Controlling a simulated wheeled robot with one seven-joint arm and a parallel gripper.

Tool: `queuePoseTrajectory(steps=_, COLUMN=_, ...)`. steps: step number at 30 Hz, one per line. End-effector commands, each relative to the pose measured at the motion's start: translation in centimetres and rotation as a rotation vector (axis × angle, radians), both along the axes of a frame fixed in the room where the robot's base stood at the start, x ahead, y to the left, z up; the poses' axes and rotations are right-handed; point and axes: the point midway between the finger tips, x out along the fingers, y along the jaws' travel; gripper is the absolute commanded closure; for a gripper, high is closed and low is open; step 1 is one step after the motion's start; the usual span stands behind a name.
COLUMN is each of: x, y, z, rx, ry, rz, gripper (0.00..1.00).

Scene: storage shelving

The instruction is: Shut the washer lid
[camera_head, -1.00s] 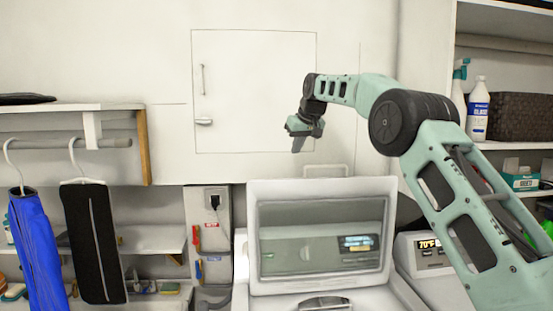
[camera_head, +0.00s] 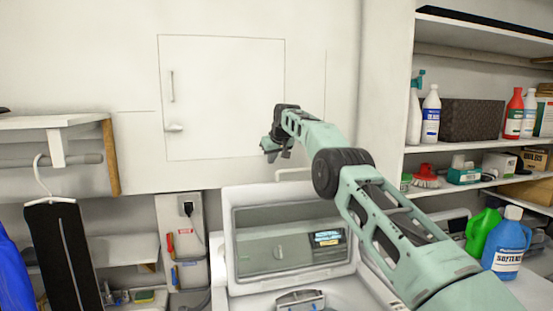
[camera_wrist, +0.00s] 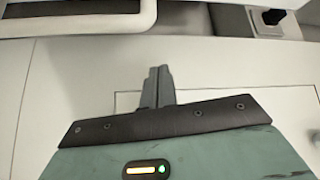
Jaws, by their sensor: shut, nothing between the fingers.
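The washer lid (camera_head: 290,243) stands raised at the back of the white washer, with a dark glass pane in a light frame. The washer body (camera_head: 345,300) shows below it at the bottom edge of the head view. My gripper (camera_head: 276,152) is above the lid's top edge, in front of the wall, and apart from the lid as far as I can see. In the wrist view the two fingers (camera_wrist: 158,86) are together with nothing between them. A light rounded bar or frame edge (camera_wrist: 80,18) shows at the top left there.
A closed wall cabinet door (camera_head: 222,98) is behind my gripper. Shelves at right hold bottles, a dark basket (camera_head: 470,119), a green jug (camera_head: 482,230) and a blue softener bottle (camera_head: 507,245). A black garment (camera_head: 62,255) hangs at left. An outlet panel (camera_head: 182,240) is left of the lid.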

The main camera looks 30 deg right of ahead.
Motion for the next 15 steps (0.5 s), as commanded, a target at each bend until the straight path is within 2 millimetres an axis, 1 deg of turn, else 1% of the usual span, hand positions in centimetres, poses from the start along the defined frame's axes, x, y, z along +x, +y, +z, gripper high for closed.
queuePoseTrajectory(steps=2, x=0.5, y=0.0, z=-0.3, rx=0.001, ry=0.002, rz=0.0, gripper=1.0)
queuePoseTrajectory(steps=4, x=0.6, y=-0.1, z=-1.0, rx=0.0, ry=0.0, rz=0.0, gripper=1.0)
queuePoseTrajectory(steps=5, x=0.5, y=-0.1, z=-1.3, rx=0.0, ry=0.0, rz=0.0, gripper=1.0)
queuePoseTrajectory(steps=15, x=-1.3, y=-0.1, z=-2.1, rx=0.0, ry=0.0, rz=0.0, gripper=1.0)
